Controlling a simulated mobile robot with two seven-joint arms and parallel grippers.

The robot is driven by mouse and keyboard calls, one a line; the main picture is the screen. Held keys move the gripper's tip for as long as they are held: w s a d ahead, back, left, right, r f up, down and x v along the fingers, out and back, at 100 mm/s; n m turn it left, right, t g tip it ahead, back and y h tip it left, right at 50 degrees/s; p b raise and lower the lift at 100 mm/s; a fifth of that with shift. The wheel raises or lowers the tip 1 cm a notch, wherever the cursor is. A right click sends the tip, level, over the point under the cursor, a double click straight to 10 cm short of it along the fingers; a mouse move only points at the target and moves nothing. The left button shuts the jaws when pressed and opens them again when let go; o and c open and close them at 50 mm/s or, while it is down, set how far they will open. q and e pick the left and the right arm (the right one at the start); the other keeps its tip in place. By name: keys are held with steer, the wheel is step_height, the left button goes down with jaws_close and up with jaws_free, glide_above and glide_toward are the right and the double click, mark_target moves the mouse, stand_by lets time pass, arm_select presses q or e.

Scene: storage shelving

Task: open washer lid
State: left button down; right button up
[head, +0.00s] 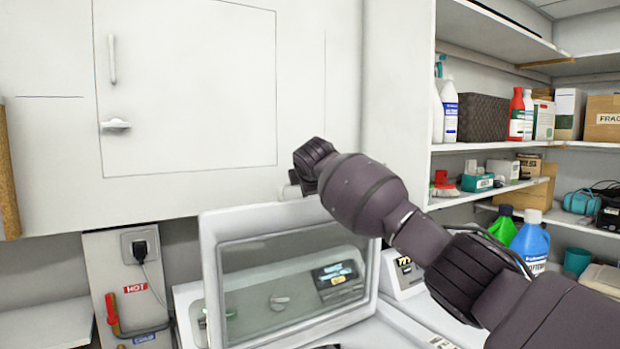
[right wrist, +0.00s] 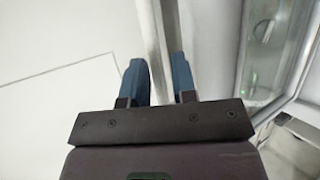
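The washer lid (head: 209,262) is a white frame with a glass window. In the head view it stands raised and steeply tilted over the washer (head: 360,333). My right gripper (head: 293,190) reaches the lid's upper edge. In the right wrist view, its two blue fingers (right wrist: 160,78) stand a small gap apart with the lid's white edge (right wrist: 155,30) between them. They appear closed on that edge, though the contact itself is hard to see. My left gripper is not in view.
A white wall cabinet (head: 200,80) hangs above and behind the lid. Shelves (head: 490,145) with bottles and boxes stand at the right. A control panel (head: 407,268) sits right of the lid. A socket with a plug (head: 140,246) and a red-handled pipe (head: 113,310) are at the left.

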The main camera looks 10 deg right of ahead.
steer(key=b+v, duration=0.2)
steer(key=v, duration=0.6)
steer(key=shift+s, duration=0.15)
